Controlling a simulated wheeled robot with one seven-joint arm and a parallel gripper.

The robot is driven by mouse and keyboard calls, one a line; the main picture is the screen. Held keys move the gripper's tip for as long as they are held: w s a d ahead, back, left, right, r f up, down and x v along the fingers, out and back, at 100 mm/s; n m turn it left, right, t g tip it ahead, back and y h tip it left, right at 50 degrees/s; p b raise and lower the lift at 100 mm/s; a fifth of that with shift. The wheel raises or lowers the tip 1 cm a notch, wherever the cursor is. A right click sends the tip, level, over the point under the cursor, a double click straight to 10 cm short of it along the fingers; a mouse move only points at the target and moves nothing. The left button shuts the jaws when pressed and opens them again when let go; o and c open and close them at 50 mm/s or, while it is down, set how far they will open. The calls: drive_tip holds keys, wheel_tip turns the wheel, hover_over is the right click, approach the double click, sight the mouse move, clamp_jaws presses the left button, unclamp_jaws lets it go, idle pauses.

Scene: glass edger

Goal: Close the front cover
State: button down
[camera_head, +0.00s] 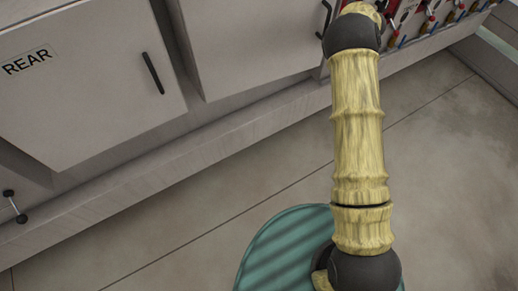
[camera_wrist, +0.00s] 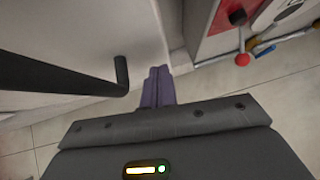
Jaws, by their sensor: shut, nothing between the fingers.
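A pale grey cover (camera_head: 250,40) without a visible label, probably the front cover, hangs at the top middle of the head view. It appears to stand out from the machine body, but how far is unclear. A black handle (camera_head: 326,18) shows at its right edge. In the wrist view, a pale panel (camera_wrist: 100,30) with a black bar handle (camera_wrist: 65,78) fills the upper left. My gripper (camera_wrist: 158,75) is shut and empty, its purple fingers together just right of the handle's bent end, near the panel's edge. Contact is unclear. In the head view my gripper is out of sight.
A cover marked REAR (camera_head: 80,85) with a black handle (camera_head: 153,73) is at left. A red panel with levers (camera_head: 430,18) lies at upper right; a red-knobbed lever (camera_wrist: 242,58) is close to my gripper's right. The tiled floor (camera_head: 200,215) is clear.

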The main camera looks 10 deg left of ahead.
drive_tip(key=shift+w+a, duration=0.35)
drive_tip(key=shift+w, duration=0.2)
drive_tip(key=shift+s, duration=0.1)
drive_tip(key=s+d+f+b+v, duration=0.1)
drive_tip(key=b+v, duration=0.4)
drive_tip(key=v, duration=0.8)
drive_tip(key=shift+d+f, duration=0.4)
drive_tip(key=shift+d, duration=0.1)
